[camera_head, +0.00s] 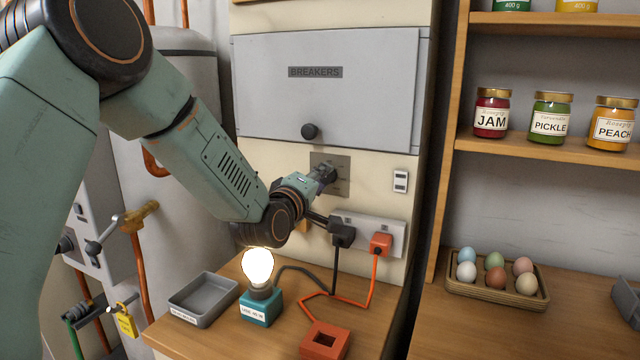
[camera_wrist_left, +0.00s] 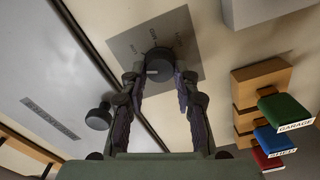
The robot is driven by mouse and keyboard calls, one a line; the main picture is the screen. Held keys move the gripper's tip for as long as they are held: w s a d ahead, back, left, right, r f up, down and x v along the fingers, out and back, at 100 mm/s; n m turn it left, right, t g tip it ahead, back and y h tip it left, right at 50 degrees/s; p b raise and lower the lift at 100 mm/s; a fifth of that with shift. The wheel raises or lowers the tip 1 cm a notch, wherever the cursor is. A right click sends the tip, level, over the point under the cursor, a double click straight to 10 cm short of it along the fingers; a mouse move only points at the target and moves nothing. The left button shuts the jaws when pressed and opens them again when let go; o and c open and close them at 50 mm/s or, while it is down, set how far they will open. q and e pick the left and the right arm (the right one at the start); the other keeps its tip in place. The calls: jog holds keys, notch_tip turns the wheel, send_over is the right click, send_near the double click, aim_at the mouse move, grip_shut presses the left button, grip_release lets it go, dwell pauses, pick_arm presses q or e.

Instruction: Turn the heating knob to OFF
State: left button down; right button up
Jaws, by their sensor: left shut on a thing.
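The heating knob (camera_wrist_left: 160,62) is dark and round, with a pale pointer mark. It sits on a grey plate (camera_wrist_left: 188,24) on the cream wall; the plate also shows in the head view (camera_head: 342,162). In the wrist view the pale mark points left. My left gripper (camera_wrist_left: 160,78) has its fingers on either side of the knob and is shut on it. In the head view my left gripper (camera_head: 326,176) covers the knob. My right gripper is not in view.
The breaker box (camera_head: 330,95) with its black knob (camera_head: 310,131) is just above. Below are a socket strip (camera_head: 366,228) with black and orange plugs, a lit bulb (camera_head: 258,268), and a grey tray (camera_head: 203,299). Labelled coloured tags (camera_wrist_left: 286,113) hang near the gripper.

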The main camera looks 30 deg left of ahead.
pick_arm(q)
jog(key=shift+f+n+b, duration=0.1)
jog(key=shift+n+b, duration=0.5)
jog(key=shift+n, duration=1.3)
jog(key=c, duration=1)
grip_release()
jog(key=shift+w+d, duration=0.1)
jog(key=s, duration=1.2)
jog(key=shift+s+d, duration=0.15)
jog(key=shift+d, duration=0.1)
